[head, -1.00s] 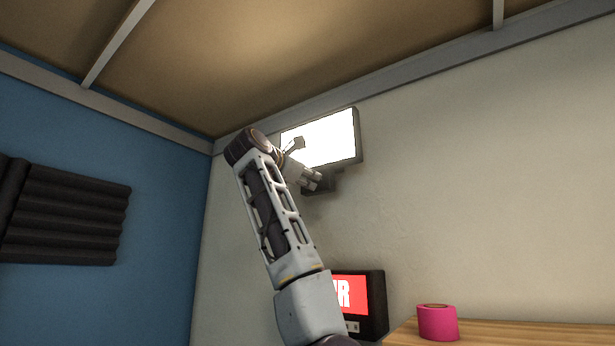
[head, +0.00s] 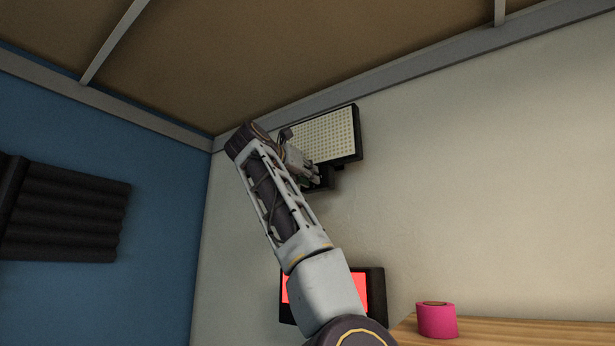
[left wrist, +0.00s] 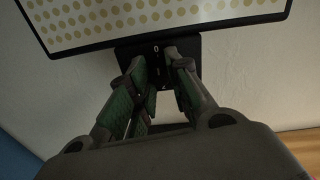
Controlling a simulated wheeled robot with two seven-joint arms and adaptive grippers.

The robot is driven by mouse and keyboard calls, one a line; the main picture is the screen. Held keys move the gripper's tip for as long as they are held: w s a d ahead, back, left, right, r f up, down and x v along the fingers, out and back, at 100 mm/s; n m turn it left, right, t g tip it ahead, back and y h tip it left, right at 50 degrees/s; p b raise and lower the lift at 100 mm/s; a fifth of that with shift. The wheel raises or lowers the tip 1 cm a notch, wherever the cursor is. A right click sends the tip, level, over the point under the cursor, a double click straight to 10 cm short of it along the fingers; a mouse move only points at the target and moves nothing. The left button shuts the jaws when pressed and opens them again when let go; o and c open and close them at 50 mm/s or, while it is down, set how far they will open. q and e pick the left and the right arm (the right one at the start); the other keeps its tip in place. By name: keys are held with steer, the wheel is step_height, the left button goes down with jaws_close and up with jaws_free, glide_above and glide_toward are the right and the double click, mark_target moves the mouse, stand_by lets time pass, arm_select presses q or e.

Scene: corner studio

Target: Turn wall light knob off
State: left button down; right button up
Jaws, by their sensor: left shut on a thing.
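The wall light (head: 330,135) is a flat panel in a dark frame, high on the pale wall. Its face is unlit and shows rows of small dots; it also fills the top of the left wrist view (left wrist: 160,12). A dark control box with small white marks (left wrist: 157,48) sits just below the panel. My left gripper (head: 316,180) is at this box under the panel. In the left wrist view its green-padded fingers (left wrist: 160,75) are on either side of the box's front, shut on the knob, which is mostly hidden between them. My right gripper is not in view.
A dark box with a red screen (head: 374,292) is low on the wall, partly behind my left arm. A pink roll (head: 436,320) stands on a wooden surface (head: 530,332) at lower right. Dark foam panels (head: 70,215) hang on the blue wall.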

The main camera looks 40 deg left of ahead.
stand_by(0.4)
arm_select(q)
steer(key=c, duration=1.3)
jaws_free()
steer(key=shift+s, duration=0.15)
steer(key=s, duration=0.4)
steer(key=s+d, duration=0.1)
steer(key=s, duration=0.2)
steer(key=s+d, duration=0.1)
steer(key=s, duration=0.3)
steer(key=shift+s, duration=0.3)
